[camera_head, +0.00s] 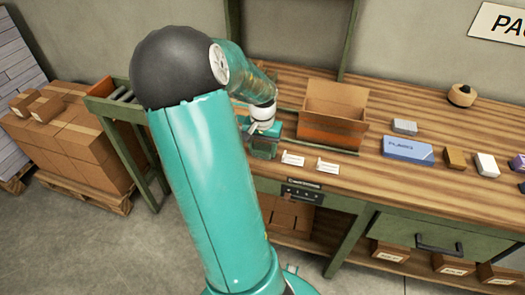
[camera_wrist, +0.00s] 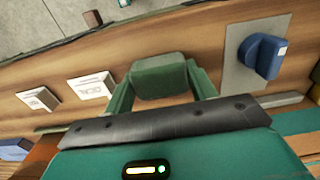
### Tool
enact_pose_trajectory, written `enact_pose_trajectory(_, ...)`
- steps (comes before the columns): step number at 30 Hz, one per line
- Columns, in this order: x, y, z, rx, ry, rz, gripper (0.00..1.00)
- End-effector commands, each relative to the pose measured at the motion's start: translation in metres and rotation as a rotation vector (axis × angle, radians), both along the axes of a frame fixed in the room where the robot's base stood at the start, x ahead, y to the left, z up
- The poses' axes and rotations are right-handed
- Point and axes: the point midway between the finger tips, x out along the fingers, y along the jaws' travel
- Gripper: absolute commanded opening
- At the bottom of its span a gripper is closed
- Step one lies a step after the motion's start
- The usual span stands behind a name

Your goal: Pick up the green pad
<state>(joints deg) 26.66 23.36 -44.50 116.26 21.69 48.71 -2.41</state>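The green pad (camera_wrist: 160,76) is a dark green block with rounded edges, seen in the wrist view over the wooden table. My gripper (camera_wrist: 161,84) has its two green fingers on either side of the pad, close to its left and right edges. I cannot tell whether the fingers press on the pad or only stand around it. In the head view my gripper (camera_head: 264,131) points down at the table's front edge, left of two white cards. A green shape shows under it there, partly hidden by my arm.
Two white cards (camera_head: 293,159) (camera_head: 327,166) lie beside my gripper on the wooden table (camera_head: 390,115). An open cardboard box (camera_head: 335,103) stands close behind. A blue box (camera_head: 408,149) and several small blocks lie to the right. The wrist view shows a blue object (camera_wrist: 262,55) on a grey plate (camera_wrist: 238,72).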

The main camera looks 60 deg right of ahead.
Motion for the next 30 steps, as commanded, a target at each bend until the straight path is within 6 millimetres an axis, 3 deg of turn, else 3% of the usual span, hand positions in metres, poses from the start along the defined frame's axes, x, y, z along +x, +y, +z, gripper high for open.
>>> enact_pose_trajectory(14, 0.001, 0.0, 0.01, -0.002, -0.003, 0.0, 0.33)
enact_pose_trajectory(19, 0.001, -0.001, 0.033, -0.003, -0.005, 0.0, 0.33)
enact_pose_trajectory(30, -0.026, 0.038, 0.088, -0.001, -0.007, 0.003, 0.33)
